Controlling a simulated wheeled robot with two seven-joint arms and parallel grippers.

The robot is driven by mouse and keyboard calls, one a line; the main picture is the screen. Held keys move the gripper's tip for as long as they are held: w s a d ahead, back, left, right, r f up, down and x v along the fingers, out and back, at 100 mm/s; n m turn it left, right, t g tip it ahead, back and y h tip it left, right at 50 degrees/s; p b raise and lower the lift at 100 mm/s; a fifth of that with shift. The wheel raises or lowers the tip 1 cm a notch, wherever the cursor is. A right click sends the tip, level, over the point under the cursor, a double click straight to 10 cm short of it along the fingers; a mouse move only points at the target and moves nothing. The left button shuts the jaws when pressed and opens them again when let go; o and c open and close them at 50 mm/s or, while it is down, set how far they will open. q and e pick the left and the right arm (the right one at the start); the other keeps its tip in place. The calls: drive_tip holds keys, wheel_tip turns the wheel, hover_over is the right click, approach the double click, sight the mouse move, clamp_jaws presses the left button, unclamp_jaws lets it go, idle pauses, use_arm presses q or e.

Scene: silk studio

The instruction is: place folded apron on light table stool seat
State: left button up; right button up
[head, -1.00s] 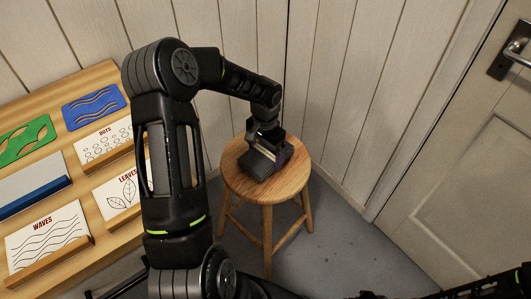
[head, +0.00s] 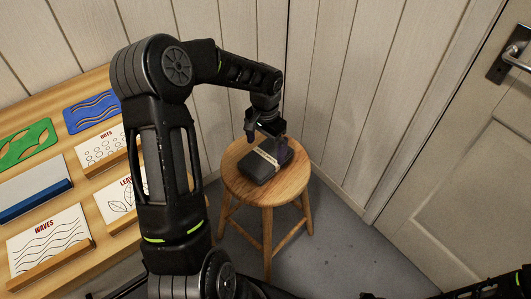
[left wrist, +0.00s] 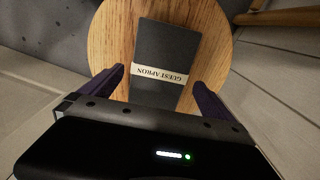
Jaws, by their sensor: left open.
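The folded apron is a dark grey bundle (head: 257,168) with a pale band; it lies flat on the round wooden stool seat (head: 288,187). In the left wrist view the apron (left wrist: 163,98) has a band reading "GUEST APRON", and bare seat (left wrist: 115,45) shows around it. My left gripper (head: 270,143) is over the back part of the apron. Its two fingers (left wrist: 158,88) are open, one on each side of the apron and apart from it. The right gripper cannot be made out; part of an arm shows at the bottom right.
A wooden table (head: 95,85) at the left holds cards and blue and green stencil plates (head: 92,107). Pale panelled walls (head: 335,80) stand close behind the stool. A door (head: 470,160) is at the right. Grey floor (head: 350,250) is clear right of the stool.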

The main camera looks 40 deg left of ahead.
sight(266, 157)
use_arm(q)
wheel_tip(266, 157, up, 7)
idle(0.8)
